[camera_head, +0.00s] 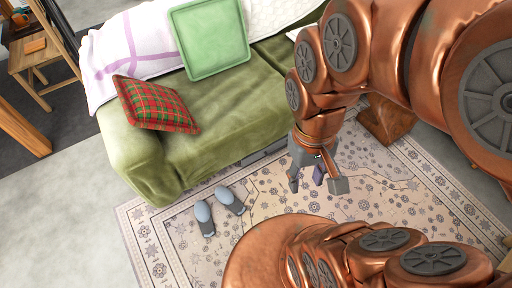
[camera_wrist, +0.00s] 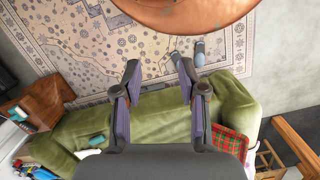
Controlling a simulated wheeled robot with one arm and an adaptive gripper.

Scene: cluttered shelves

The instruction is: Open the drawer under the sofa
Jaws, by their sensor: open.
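The green sofa (camera_head: 215,110) stands across the upper middle of the head view, and it spans the lower part of the wrist view (camera_wrist: 160,106). A narrow grey drawer front (camera_head: 262,153) shows low under the sofa's front edge, partly hidden by my gripper and arm. I cannot make out a handle. My gripper (camera_head: 316,181) is open and empty, pointing down above the rug in front of the sofa's right part. In the wrist view my gripper's two fingers (camera_wrist: 158,68) are spread apart, with rug and sofa showing between them.
A patterned rug (camera_head: 290,200) covers the floor before the sofa. Two grey-blue slippers (camera_head: 229,199) lie on it, left of my gripper. A brown wooden piece (camera_head: 388,120) stands by the sofa's right end. A red plaid cushion (camera_head: 155,104) and a green cushion (camera_head: 209,38) rest on the sofa.

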